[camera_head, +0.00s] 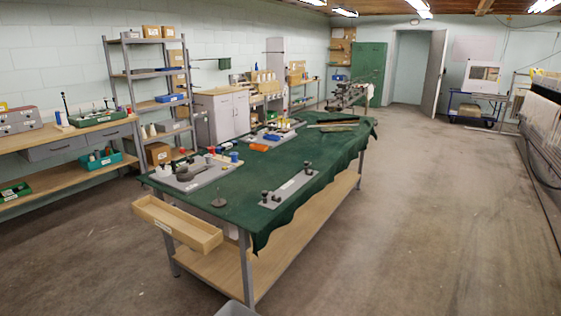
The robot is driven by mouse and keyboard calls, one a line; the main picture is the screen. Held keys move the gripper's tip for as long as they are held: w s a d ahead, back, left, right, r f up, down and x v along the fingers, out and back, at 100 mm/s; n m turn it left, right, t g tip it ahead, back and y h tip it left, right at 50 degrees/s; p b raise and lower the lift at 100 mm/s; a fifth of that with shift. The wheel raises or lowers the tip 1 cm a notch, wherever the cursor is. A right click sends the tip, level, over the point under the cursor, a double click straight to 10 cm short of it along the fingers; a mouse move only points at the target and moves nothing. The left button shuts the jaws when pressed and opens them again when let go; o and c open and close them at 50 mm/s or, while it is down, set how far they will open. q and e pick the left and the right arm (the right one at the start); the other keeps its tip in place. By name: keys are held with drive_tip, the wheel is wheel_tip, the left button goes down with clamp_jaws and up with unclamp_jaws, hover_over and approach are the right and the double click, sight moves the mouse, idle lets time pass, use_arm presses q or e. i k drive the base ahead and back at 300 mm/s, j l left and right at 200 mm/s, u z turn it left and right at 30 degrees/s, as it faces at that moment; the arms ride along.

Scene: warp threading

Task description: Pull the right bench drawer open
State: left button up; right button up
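The wall bench (22,143) at the left has a wooden top and two grey drawer fronts below it, a left drawer (50,149) and a right drawer (109,135). Both grey fronts look flush with the bench. The middle table (345,152), covered by a green cloth, has a light wooden drawer (180,222) sticking out under its near end. It looks empty inside and has a small label on its front. Neither of my grippers is in view.
Tools and boards lie on the green cloth. A shelf rack (158,104) with boxes stands against the wall beside the wall bench. A teal bin (99,162) is on the lower shelf. The concrete floor (420,220) right of the table is clear.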

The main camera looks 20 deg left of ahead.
sight(101, 130)
drive_tip(key=i+j+u, duration=0.15)
drive_tip(key=j+u, duration=0.2)
drive_tip(key=i+j+u, duration=0.3)
drive_tip(key=j, duration=0.2)
drive_tip(key=i+j+u, duration=0.15)
drive_tip(key=j+u, duration=0.2)
drive_tip(key=i+j+u, duration=0.65)
drive_tip(key=i, duration=0.15)
drive_tip(key=i+j+u, duration=0.2)
drive_tip(key=i+u, duration=0.45)
drive_tip(key=i, duration=0.25)
drive_tip(key=i+z, duration=0.2)
drive_tip(key=i, duration=0.55)
drive_tip(key=i+j+z, duration=0.2)
drive_tip(key=i, duration=0.5)
drive_tip(key=i+l+z, duration=0.15)
drive_tip(key=i+z, duration=0.25)
drive_tip(key=i, duration=0.45)
drive_tip(key=i+j+z, duration=0.15)
drive_tip(key=i+z, duration=0.3)
drive_tip(key=i, duration=0.4)
